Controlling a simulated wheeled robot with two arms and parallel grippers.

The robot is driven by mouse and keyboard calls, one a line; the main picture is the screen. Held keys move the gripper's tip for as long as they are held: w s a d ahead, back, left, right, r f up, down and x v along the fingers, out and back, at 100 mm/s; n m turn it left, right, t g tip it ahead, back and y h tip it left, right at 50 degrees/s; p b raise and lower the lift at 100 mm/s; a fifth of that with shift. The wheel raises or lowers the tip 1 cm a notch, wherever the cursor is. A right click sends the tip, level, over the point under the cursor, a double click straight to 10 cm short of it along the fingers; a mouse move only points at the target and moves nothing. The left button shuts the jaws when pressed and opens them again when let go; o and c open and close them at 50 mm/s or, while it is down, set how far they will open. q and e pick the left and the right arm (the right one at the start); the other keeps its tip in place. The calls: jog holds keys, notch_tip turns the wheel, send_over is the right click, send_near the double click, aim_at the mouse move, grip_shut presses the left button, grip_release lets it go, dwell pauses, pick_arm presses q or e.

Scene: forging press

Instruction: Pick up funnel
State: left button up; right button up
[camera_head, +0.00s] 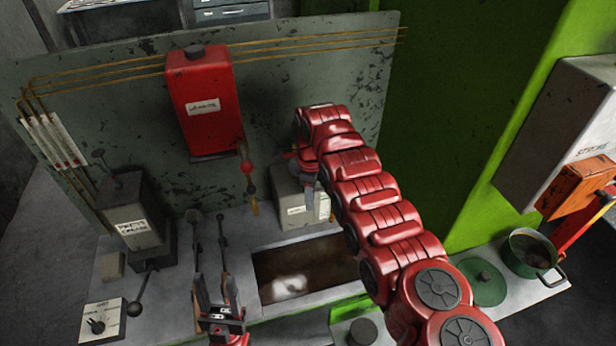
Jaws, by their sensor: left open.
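I cannot make out a funnel in this view; it may be hidden behind my right arm or out of the picture. My left gripper (216,288) points up at the bottom, left of the centre. Its two dark fingers stand apart, with nothing seen between them. My right arm reaches in from the lower right, and its gripper (306,180) hangs by the grey box with a white label (290,207). The arm partly hides that gripper, so its jaws are unclear, as is whether it touches the box.
A red tank (204,120) hangs on the back panel (110,90). Behind my left gripper are two levers (222,245) and a rectangular basin (280,265). A lever box (138,222) and dial box (100,324) stand left. A green lid (484,286) and pot (520,262) are right.

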jog(key=shift+f, duration=0.2)
grip_shut()
jog(key=shift+r, duration=0.15)
notch_tip(320, 180, up, 4)
jog(key=shift+w+f+p, duration=0.1)
jog(key=shift+f+p, duration=0.15)
jog(key=shift+p, duration=0.85)
notch_tip(320, 180, up, 8)
notch_tip(320, 180, up, 6)
jog(key=p, duration=0.4)
jog(key=shift+r+p, duration=0.2)
jog(key=shift+p, duration=0.1)
